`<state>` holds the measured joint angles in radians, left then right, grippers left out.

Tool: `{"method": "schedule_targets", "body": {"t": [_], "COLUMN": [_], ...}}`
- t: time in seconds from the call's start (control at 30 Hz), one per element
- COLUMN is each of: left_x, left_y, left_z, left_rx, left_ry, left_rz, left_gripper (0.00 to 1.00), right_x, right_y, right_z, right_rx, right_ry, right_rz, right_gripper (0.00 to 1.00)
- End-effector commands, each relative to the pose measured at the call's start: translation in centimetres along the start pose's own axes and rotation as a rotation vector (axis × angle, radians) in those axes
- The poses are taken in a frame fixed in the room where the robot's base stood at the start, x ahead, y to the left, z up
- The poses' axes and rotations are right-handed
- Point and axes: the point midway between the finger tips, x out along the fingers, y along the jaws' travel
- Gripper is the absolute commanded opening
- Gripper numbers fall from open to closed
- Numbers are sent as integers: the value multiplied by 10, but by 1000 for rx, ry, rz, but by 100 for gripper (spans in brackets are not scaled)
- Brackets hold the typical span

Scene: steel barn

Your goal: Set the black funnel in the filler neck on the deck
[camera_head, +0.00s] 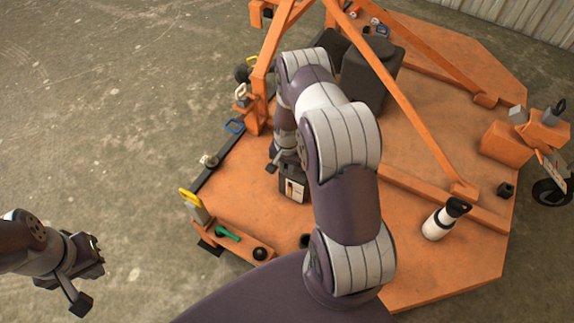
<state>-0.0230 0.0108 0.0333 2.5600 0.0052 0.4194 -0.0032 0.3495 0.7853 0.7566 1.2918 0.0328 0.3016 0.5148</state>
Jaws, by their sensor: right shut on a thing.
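My right arm reaches over the orange deck (420,265). Its gripper (284,164) points down near the deck's left part and is shut, with one finger hidden by my arm. A dark shape in it, just above a black box with a pale label (293,190), seems to be the black funnel, mostly hidden; its outline is not clear. I cannot make out the filler neck for certain; a small dark round part (305,241) is half hidden beside my arm. My left gripper (90,276) is open and empty over the concrete, left of the deck.
Orange frame bars (405,105) slope over the deck. A large black housing (372,75) stands behind my right arm. A green-handled tool (227,234) and a black knob (261,254) sit at the front left.

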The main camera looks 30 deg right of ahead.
Motion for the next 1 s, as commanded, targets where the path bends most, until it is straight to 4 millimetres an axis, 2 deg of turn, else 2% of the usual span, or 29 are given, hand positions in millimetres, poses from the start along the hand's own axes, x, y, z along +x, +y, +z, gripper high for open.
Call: {"method": "schedule_targets", "body": {"t": [1.0], "left_x": [24], "left_y": [0], "left_z": [3], "left_rx": [0], "left_ry": [0], "left_rz": [0], "left_gripper": [0], "right_x": [32], "right_y": [0], "right_z": [0], "right_rx": [0], "right_ry": [0], "right_rz": [0], "right_gripper": [0]}}
